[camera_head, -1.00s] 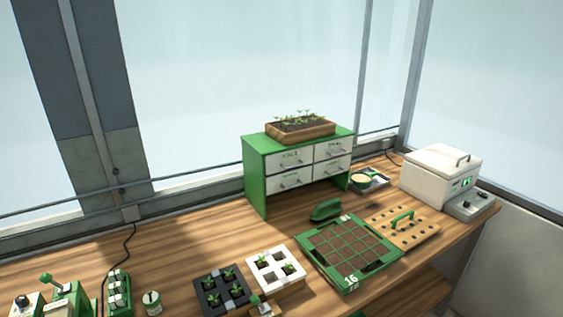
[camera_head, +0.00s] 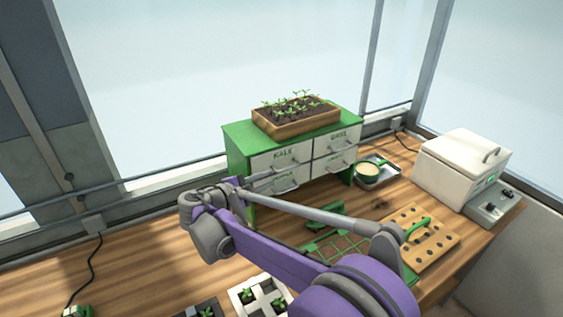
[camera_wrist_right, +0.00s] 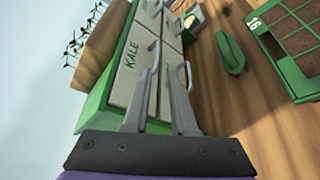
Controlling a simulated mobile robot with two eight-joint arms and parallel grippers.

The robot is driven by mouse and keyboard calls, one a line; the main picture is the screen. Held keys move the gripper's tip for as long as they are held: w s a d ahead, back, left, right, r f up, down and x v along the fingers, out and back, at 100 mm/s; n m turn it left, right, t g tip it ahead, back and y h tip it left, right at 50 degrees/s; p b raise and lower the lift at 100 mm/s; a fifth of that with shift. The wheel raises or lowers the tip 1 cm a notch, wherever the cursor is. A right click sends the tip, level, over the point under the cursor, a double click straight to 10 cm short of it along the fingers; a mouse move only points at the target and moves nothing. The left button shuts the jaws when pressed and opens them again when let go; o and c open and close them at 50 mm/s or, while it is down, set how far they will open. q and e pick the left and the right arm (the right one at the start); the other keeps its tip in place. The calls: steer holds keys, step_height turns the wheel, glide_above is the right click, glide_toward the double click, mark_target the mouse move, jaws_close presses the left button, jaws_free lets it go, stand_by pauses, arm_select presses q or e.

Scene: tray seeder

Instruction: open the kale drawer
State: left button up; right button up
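The kale drawer (camera_head: 283,156) is the upper left drawer of a green cabinet (camera_head: 240,150) with white fronts. It looks shut. In the right wrist view the kale drawer (camera_wrist_right: 130,62) shows its label, turned sideways, and its grey bar handle (camera_wrist_right: 157,56). My right gripper (camera_wrist_right: 161,72) is open, its two fingers apart, pointing at the cabinet front with the kale handle near the fingertips. I cannot tell whether they touch it. My left gripper is out of view.
A wooden planter of seedlings (camera_head: 297,116) stands on the cabinet. A green seed tray (camera_head: 335,246), partly hidden by my arm, and a drilled wooden board (camera_head: 428,250) lie in front. A white lidded box (camera_head: 465,165) stands at the right. The left bench is mostly clear.

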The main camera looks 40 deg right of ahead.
mark_target(285, 169)
steer(key=x, duration=1)
steer(key=shift+d+r+b, duration=0.2)
steer(key=shift+d+b, duration=0.15)
jaws_close()
stand_by(1.0)
